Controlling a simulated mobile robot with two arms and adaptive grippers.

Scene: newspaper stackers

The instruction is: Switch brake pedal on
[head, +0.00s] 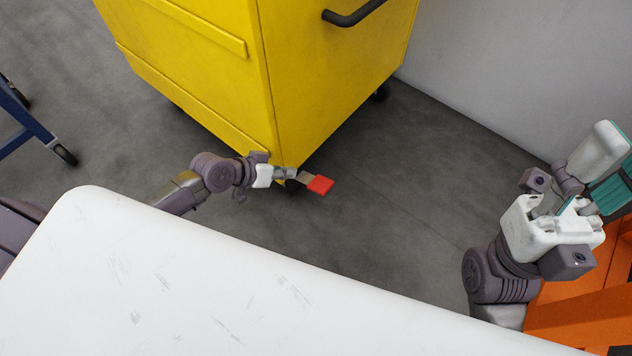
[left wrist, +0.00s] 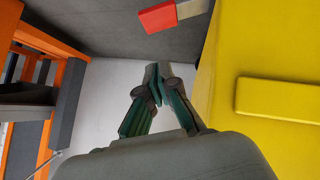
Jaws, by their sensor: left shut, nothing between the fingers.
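The brake pedal (head: 320,185) is a small red plate on a grey metal arm. It sticks out near the floor at the bottom corner of the yellow cart (head: 205,65). My left gripper (head: 291,173) is shut and empty beside the pedal, at that corner. In the left wrist view the closed fingertips (left wrist: 157,72) point ahead, and the red pedal (left wrist: 158,18) shows above them with a gap in the picture. Contact cannot be told. My right gripper (head: 580,203) is at the far right, away from the pedal; its finger opening is unclear.
A white surface (head: 150,280) fills the front. An orange frame (head: 575,320) stands at the lower right. A blue cart leg (head: 30,125) with a caster is at the left. A grey wall (head: 520,70) is behind. Dark floor (head: 400,190) is free right of the pedal.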

